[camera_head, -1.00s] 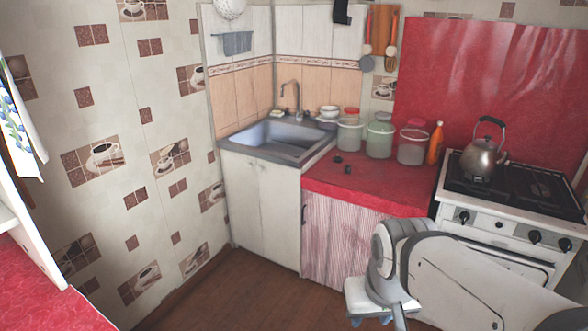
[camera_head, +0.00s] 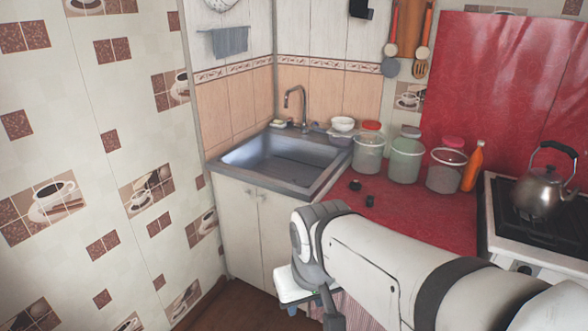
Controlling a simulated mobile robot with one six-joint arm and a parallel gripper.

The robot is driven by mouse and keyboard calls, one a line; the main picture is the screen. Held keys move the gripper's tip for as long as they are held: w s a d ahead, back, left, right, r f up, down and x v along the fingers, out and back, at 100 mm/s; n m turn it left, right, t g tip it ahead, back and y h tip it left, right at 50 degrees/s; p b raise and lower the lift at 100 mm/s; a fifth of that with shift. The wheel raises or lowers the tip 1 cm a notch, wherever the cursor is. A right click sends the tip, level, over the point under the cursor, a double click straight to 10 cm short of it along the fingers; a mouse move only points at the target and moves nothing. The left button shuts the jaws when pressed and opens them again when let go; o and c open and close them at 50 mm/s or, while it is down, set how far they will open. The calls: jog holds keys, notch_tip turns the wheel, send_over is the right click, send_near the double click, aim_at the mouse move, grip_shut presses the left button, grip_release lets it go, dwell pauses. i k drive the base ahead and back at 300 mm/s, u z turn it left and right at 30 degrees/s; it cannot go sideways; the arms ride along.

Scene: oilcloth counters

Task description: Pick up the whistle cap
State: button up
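Two small dark objects lie on the red counter (camera_head: 415,215), in front of the jars. One is a low dark piece (camera_head: 355,185); the other is a small black piece (camera_head: 370,200) just to its right and nearer. Either could be the whistle cap; they are too small to tell which. My gripper (camera_head: 293,285) hangs at the end of my arm, in front of the counter and sink cabinet, below and nearer than both pieces. It touches neither. Its fingers cannot be made out clearly.
Several lidded jars (camera_head: 406,160) and an orange bottle (camera_head: 473,168) stand behind the pieces. The sink (camera_head: 290,165) is to the left. A kettle (camera_head: 540,192) sits on the stove at the right. The counter around the pieces is clear.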

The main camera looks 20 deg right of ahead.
aim_at(369, 202)
jog(key=z, duration=0.15)
jog(key=i, duration=1.25)
jog(key=z, duration=0.95)
jog(key=i, duration=0.65)
jog(key=z, duration=0.4)
jog(key=k, duration=0.9)
jog(key=z, duration=0.15)
jog(key=i, duration=0.9)
jog(key=u, duration=0.05)
